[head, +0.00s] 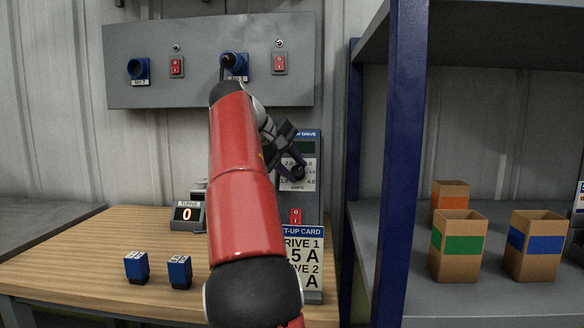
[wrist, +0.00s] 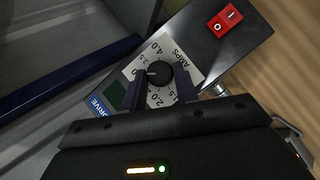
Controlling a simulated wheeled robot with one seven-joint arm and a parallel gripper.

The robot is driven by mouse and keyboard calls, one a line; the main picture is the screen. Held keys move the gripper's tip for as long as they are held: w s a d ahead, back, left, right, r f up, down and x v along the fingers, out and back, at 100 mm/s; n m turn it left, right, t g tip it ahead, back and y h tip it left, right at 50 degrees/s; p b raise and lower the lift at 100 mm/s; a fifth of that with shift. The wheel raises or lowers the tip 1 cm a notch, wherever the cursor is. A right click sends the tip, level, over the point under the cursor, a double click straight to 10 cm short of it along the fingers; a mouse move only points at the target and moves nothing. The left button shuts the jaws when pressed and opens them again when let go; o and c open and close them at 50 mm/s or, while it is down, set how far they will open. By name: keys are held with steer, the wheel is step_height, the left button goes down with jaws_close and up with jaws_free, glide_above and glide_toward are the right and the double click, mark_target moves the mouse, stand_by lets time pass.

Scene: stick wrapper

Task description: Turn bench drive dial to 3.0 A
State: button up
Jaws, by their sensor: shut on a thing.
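The bench drive (head: 314,205) is a grey upright box with a dark display and a white AMPS scale. Its black round dial (wrist: 160,76) sits between the two dark fingers of my gripper (wrist: 159,86), which is shut on it. A short white pointer mark on the dial points left in the wrist view, towards a label partly hidden by a finger. The 3.5, 4.0 and 2.0 marks show around it. In the head view my gripper (head: 293,168) is at the dial, partly covering the scale. The display reading cannot be made out.
The set-up card (head: 304,278) stands in front of the drive, partly hidden by my arm. A red switch (wrist: 225,20) is on the drive. A TURNS counter (head: 188,214) reads 0. A blue shelf post (head: 402,160) rises at right.

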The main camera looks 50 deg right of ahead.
mark_target(296, 170)
stand_by(0.4)
steer(key=o, duration=1)
steer(key=shift+v, duration=2.25)
steer(key=a, duration=0.8)
steer(key=w+a, duration=0.1)
steer(key=a, duration=0.3)
steer(key=shift+w+a+r+b, duration=0.1)
steer(key=shift+a+r+b, duration=0.05)
steer(key=shift+b, duration=0.2)
